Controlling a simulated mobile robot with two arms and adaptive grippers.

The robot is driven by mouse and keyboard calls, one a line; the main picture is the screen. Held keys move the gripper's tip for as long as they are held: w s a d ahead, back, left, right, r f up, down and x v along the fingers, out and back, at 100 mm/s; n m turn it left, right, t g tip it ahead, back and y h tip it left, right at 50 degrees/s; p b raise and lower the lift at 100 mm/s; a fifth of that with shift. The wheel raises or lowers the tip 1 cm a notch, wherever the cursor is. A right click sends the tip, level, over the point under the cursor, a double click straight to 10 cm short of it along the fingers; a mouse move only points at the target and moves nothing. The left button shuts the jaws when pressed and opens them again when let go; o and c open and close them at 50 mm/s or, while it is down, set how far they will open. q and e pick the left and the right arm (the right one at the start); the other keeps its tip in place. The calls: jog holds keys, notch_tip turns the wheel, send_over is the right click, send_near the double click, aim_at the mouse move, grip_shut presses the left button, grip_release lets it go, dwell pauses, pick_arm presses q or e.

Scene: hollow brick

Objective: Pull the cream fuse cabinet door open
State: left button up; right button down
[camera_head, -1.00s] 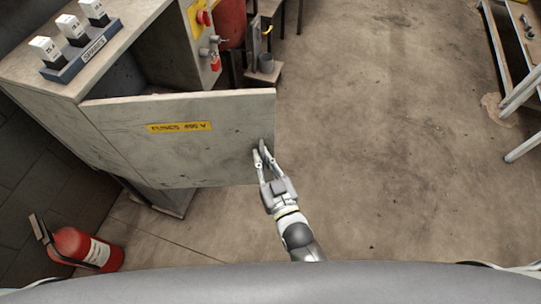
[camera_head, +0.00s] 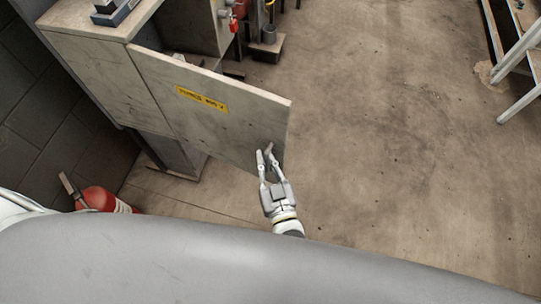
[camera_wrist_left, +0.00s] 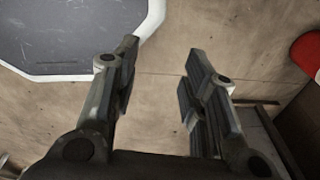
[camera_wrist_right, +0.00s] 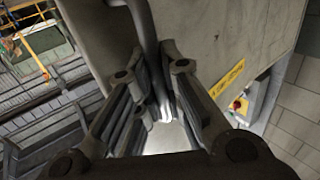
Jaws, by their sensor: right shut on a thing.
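The cream fuse cabinet door (camera_head: 235,128) stands part-way open in the head view, swung out from the cabinet (camera_head: 95,82), with a yellow label on its face. My right gripper (camera_head: 265,153) is at the door's lower right, near its free edge. In the right wrist view my right gripper (camera_wrist_right: 160,95) is shut on a dark bar handle (camera_wrist_right: 147,30) in front of the door (camera_wrist_right: 215,38). In the left wrist view my left gripper (camera_wrist_left: 158,60) has its fingers apart with bare floor between them; it is out of the head view.
A red fire extinguisher (camera_head: 101,199) stands by the wall at lower left. A panel with a red knob (camera_wrist_right: 240,105) shows behind the door in the right wrist view. A metal frame (camera_head: 518,60) stands at the far right. The floor (camera_head: 400,150) right of the door is clear.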

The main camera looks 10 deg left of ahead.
jog(key=shift+s+r, duration=0.1)
jog(key=shift+s, duration=0.05)
jog(key=c, duration=1.9)
grip_release()
jog(key=shift+o, duration=1.9)
pick_arm(q)
jog(key=shift+s+a, duration=0.1)
jog(key=shift+s, duration=0.6)
pick_arm(e)
jog(key=v, duration=1.2)
